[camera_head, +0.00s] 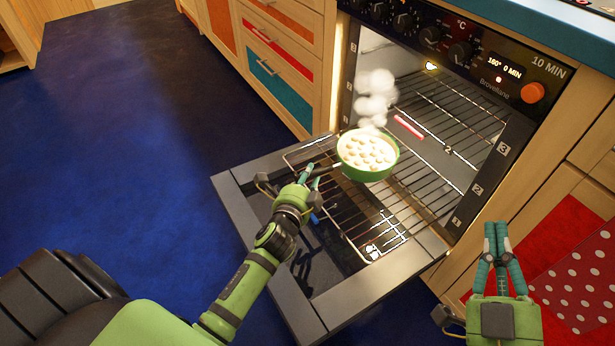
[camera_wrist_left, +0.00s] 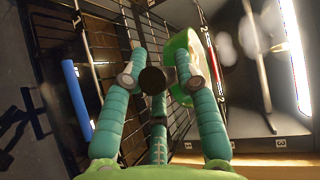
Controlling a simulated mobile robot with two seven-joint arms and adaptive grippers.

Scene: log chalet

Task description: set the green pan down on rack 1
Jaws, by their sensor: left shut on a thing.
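The green pan (camera_head: 367,172), filled with pale round pieces and steaming, is held level above the pulled-out lower rack at the oven opening. My left gripper (camera_head: 310,174) is shut on its handle. In the left wrist view, the handle's dark round end (camera_wrist_left: 152,81) sits between the fingers, with the green pan side (camera_wrist_left: 181,58) beyond. The lower rack (camera_head: 385,235), apparently rack 1, extends over the open door; its tag is hard to read. Whether the pan touches any rack, I cannot tell. My right gripper (camera_head: 496,232) is empty, its fingertips together, right of the oven.
A higher rack (camera_head: 440,110) tagged 2, with a red strip (camera_head: 408,126), is inside the oven. The oven door (camera_head: 355,300) is folded down. A blue strip (camera_head: 314,219) lies below my left gripper. A red polka-dot cloth (camera_head: 580,285) hangs at the right.

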